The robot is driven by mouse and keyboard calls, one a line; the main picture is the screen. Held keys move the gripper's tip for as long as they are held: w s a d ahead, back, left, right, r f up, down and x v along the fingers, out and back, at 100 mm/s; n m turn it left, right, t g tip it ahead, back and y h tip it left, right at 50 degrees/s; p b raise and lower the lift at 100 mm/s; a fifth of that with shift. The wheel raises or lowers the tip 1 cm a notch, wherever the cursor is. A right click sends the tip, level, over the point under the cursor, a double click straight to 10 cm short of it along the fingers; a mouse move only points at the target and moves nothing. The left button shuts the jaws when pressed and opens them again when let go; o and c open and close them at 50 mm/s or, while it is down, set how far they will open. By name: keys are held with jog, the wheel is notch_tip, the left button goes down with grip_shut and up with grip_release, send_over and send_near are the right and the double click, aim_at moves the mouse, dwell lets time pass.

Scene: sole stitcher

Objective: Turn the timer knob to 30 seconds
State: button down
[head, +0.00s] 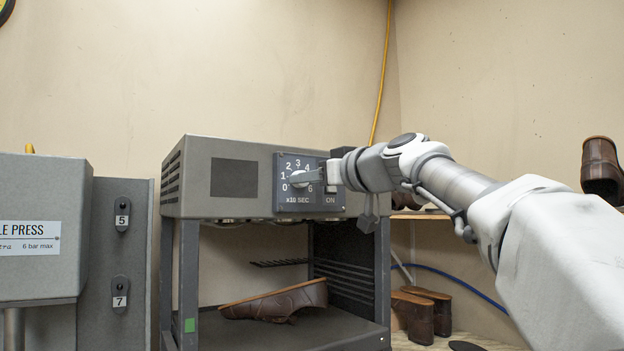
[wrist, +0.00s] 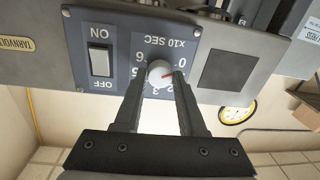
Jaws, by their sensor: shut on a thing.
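The timer knob (head: 300,178) is a pale round knob on the dark dial panel (head: 280,208) of the grey machine. The dial carries numbers from 0 to 6 and is marked x10 SEC. In the wrist view, which is upside down, the knob (wrist: 159,71) shows a red pointer line toward the 0 and 1 side; the exact mark is hard to tell. My gripper (wrist: 161,76) is shut on the knob, one finger on each side. In the head view my gripper (head: 315,177) reaches it from the right and hides part of the dial.
An ON/OFF rocker switch (wrist: 99,62) sits beside the dial. Below, a brown shoe (head: 275,301) lies on the machine's shelf (head: 240,335). A sole press (head: 40,235) stands at left. More shoes (head: 428,307) stand at right.

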jog(key=shift+m, duration=0.3)
jog(key=shift+s+a+m+t+h+p, duration=0.1)
jog(key=shift+m+t+h+p, duration=0.25)
jog(key=shift+m, duration=3.7)
jog(key=shift+w+m+t+h+p, duration=0.15)
jog(key=shift+m+p, duration=0.25)
jog(key=shift+m, duration=3.6)
jog(key=shift+s+a+m+t+h+p, duration=0.15)
jog(key=shift+m+t+p, duration=0.2)
jog(key=shift+m, duration=3.7)
jog(key=shift+d, duration=0.1)
jog(key=shift+c, duration=2.4)
grip_release()
